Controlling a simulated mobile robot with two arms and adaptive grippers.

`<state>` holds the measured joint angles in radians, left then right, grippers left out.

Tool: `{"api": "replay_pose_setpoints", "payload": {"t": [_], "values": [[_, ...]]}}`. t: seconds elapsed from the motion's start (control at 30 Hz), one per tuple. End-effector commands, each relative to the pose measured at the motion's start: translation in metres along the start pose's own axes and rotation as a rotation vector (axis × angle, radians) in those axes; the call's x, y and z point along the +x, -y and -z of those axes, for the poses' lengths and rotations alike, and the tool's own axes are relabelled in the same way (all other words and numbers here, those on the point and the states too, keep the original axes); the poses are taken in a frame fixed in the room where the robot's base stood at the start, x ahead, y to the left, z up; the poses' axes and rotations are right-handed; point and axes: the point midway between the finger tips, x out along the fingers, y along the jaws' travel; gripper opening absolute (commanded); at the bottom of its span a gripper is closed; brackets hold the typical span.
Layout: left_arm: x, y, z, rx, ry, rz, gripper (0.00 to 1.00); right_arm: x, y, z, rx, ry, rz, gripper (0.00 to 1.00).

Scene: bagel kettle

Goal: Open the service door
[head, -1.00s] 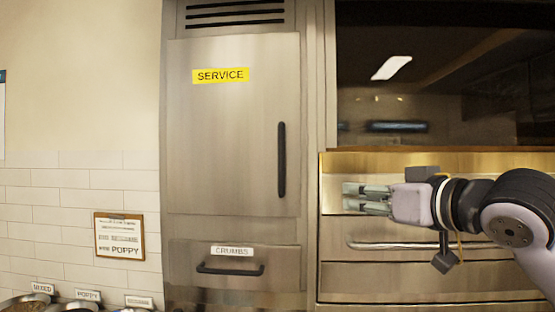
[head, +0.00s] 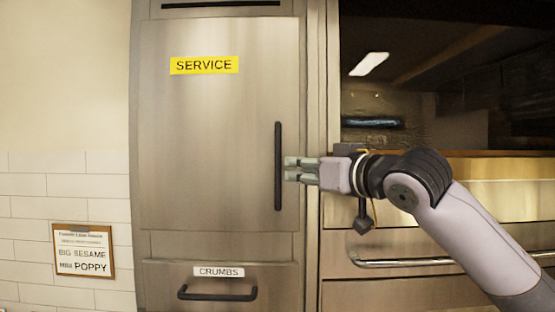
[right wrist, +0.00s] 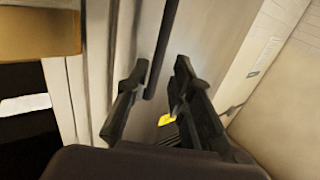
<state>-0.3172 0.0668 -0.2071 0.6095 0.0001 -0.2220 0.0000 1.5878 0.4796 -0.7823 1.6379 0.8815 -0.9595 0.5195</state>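The service door (head: 215,130) is a flat steel panel with a yellow SERVICE label (head: 204,65); it looks shut in the head view. Its black vertical bar handle (head: 278,166) is near the door's right edge. My right gripper (head: 289,170) is just right of the handle at its lower half, fingers pointing left at it. In the right wrist view the two fingers (right wrist: 158,90) are spread apart, with the dark handle (right wrist: 163,50) beyond and between their tips. I cannot tell whether they touch it. My left gripper is not in view.
A CRUMBS drawer (head: 216,283) with a black handle sits below the door. Right of it are a dark oven window (head: 430,90) and steel drawers with a bar handle (head: 420,260).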

Motion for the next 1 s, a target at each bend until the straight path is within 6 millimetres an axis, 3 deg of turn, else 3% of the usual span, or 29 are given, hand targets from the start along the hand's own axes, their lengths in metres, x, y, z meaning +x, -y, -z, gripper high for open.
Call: {"api": "replay_pose_setpoints", "payload": {"t": [0.2,0.4,0.83,1.0], "values": [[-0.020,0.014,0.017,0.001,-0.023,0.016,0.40,0.047,0.000,0.004,0.002,0.002,0.000,0.21],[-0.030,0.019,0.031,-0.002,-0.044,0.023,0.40,0.075,0.001,0.003,0.002,0.001,0.001,0.21],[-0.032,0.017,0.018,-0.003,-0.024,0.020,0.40,0.086,0.000,0.000,0.000,-0.001,0.000,0.21],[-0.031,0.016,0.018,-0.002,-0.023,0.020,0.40,0.086,0.000,0.000,0.000,-0.001,0.000,0.11]]}}
